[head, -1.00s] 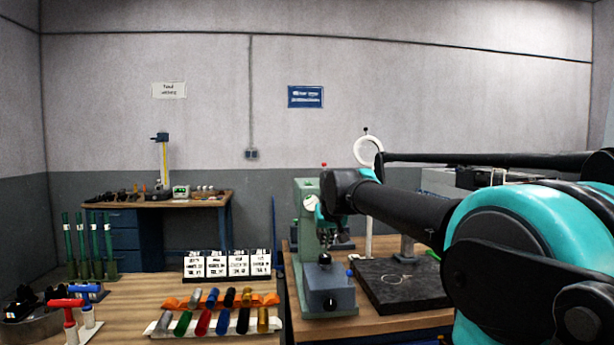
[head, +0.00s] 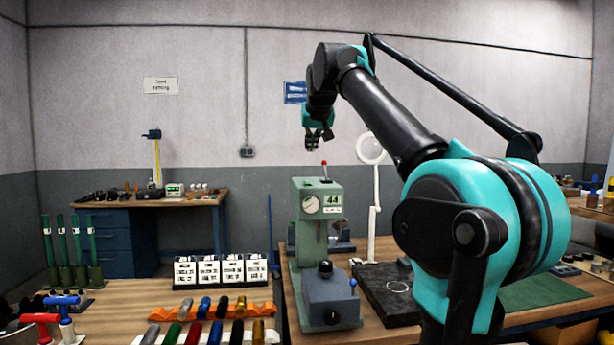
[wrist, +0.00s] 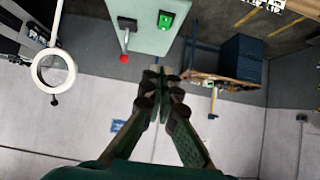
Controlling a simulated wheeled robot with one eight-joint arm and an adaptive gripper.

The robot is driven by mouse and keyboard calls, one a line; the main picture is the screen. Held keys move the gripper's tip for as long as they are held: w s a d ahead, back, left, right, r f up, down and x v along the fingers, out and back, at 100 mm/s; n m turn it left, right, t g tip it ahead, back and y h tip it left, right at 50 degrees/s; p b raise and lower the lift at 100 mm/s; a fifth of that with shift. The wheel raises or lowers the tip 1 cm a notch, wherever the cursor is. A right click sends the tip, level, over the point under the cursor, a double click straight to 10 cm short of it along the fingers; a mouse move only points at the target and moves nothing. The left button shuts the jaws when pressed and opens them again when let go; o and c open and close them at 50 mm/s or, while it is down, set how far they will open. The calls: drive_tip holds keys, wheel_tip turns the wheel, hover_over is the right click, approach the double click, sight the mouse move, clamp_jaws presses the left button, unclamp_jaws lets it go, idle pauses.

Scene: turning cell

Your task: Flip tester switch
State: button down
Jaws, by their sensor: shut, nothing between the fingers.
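The tester is a pale green upright machine (head: 309,240) on the right-hand bench, with a round dial and a lit display reading 44. A lever with a red tip (head: 324,164) stands on its top. In the wrist view, the tester's top (wrist: 146,38) is at the upper middle, with the red-tipped lever (wrist: 124,57) and a small bright green part (wrist: 165,20); I cannot tell whether that is a switch. My gripper (head: 318,139) is above the tester, apart from it, fingers pointing down. In the wrist view my gripper (wrist: 160,76) is shut and empty.
A grey-blue block with a black knob (head: 330,298) stands at the tester's front. A white ring lamp (head: 375,195) and a black plate (head: 388,296) are to its right. Calendar-like cards (head: 220,270) and coloured cylinders are on the left bench. Space above the tester is open.

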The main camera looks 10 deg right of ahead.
drive_tip(key=shift+w+f, duration=0.1)
hover_over(307, 182)
drive_tip(key=s, duration=0.2)
drive_tip(key=f, duration=0.6)
drive_tip(key=shift+s, duration=0.2)
drive_tip(key=f, duration=0.3)
drive_tip(key=shift+w, duration=0.2)
drive_tip(key=shift+f, duration=0.5)
drive_tip(key=shift+a, duration=0.1)
drive_tip(key=shift+w+f, duration=0.2)
drive_tip(key=shift+f, duration=0.05)
drive_tip(key=shift+w, duration=0.1)
drive_tip(key=shift+w+r, duration=0.3)
drive_tip(key=shift+w, duration=0.35)
